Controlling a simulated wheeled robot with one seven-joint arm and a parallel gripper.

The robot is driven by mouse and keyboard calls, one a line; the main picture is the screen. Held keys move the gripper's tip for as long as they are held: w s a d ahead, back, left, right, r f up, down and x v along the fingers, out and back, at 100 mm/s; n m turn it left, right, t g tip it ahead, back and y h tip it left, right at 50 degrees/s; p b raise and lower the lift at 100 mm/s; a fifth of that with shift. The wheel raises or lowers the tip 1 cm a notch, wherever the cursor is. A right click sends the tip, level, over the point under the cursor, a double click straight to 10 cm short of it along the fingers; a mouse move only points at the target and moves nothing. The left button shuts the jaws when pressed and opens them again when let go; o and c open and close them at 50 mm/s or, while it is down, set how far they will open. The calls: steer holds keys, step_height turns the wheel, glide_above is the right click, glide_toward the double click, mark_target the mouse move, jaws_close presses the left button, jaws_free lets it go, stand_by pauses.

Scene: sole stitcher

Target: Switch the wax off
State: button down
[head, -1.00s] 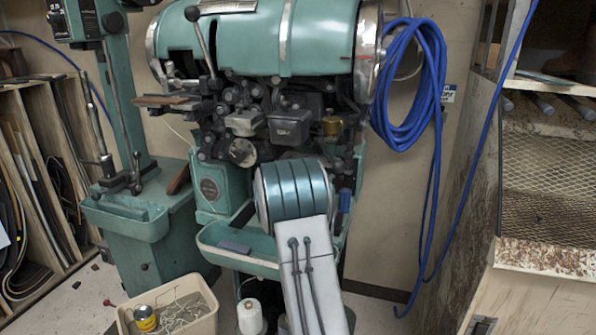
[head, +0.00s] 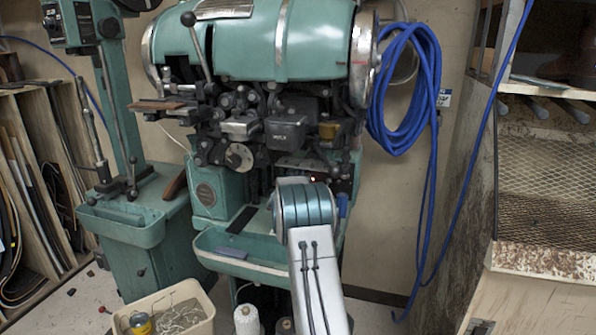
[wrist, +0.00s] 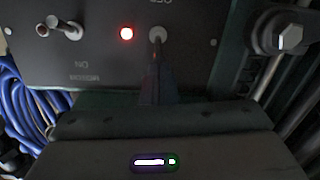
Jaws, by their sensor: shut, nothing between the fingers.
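A dark switch panel (wrist: 95,50) fills the top of the wrist view, its lettering upside down and too small to read fully. It carries a metal toggle switch (wrist: 68,29) at left, a lit red lamp (wrist: 126,33) and a second toggle switch (wrist: 157,35) near the middle. I cannot tell which switch is the wax one. My gripper (wrist: 157,72) is shut and empty, its dark fingertips just below the middle toggle; contact cannot be told. In the head view my arm hides the gripper, and the red lamp (head: 313,179) shows on the machine just above it.
The teal stitcher (head: 320,45) stands around the panel, with a tray (head: 245,262) below. A large bolt (wrist: 280,33) is close at right in the wrist view. A coiled blue hose (head: 405,90) hangs right. A bin (head: 160,305) stands on the floor.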

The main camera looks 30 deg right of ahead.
steer(key=shift+a+f, duration=0.1)
steer(key=shift+f, duration=0.05)
steer(key=shift+s+a+f, duration=0.1)
steer(key=shift+s+f, duration=0.1)
steer(key=shift+f, duration=0.05)
stand_by(0.5)
step_height(320, 180, up, 5)
steer(key=w+p, duration=0.1)
steer(key=p, duration=0.3)
steer(key=f+b+v, duration=0.2)
steer(key=v, duration=0.7)
steer(key=shift+s+a+f, duration=0.2)
steer(key=shift+s, duration=0.05)
steer(key=shift+a, duration=0.1)
